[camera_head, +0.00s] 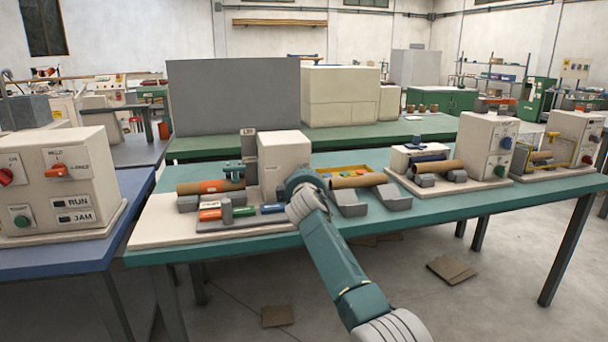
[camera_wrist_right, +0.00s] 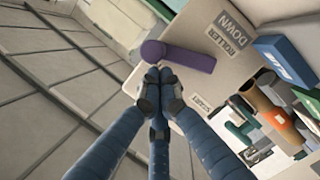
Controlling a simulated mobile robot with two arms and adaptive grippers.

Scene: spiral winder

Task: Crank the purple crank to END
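The purple crank (camera_wrist_right: 190,57) shows in the right wrist view as a short arm with a rounded end at its left, against the pale machine. My right gripper (camera_wrist_right: 159,82) has its fingertips together just below that rounded end. They look shut, and I see nothing purple between them; whether they touch the crank I cannot tell. In the head view my right arm reaches to the cream winder housing (camera_head: 283,155), and the crank is hidden there. I can read no END mark. My left gripper is not in view.
In the wrist view, DOWN and ROLLER labels (camera_wrist_right: 231,32) lie beside the crank, with a blue block (camera_wrist_right: 287,60) to the right. In the head view, a brown roll (camera_head: 357,181) lies right of my arm on the teal table (camera_head: 400,218). A control box (camera_head: 58,180) stands left.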

